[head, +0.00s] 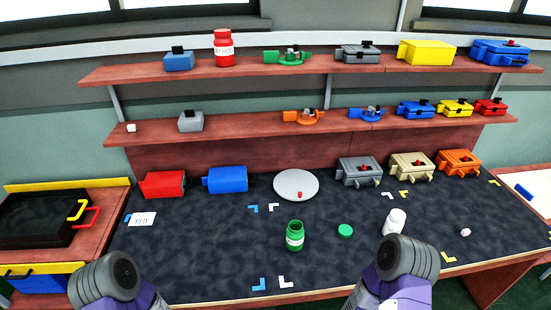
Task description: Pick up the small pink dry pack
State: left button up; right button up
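No thing that is clearly a pink dry pack shows in the head view. A small pale block (131,127) sits at the left end of the lower shelf; its tint is too small to tell. Another small pale piece (465,232) lies on the right of the dark mat. A small red item (299,194) is on the round grey plate (289,179). Only grey and purple parts of my two arms show at the bottom edge, left and right. Neither gripper is in view.
A green jar (295,238), a green lid (345,230) and a white bottle (394,221) stand on the mat (200,255). Red and blue boxes line its back left; grey, tan and orange boxes its back right. Two shelves (230,126) above hold several boxes. The mat's front left is clear.

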aim_at(466, 232)
jog(key=z, duration=3.2)
jog(key=i, duration=1.7)
jog(key=u, duration=2.6)
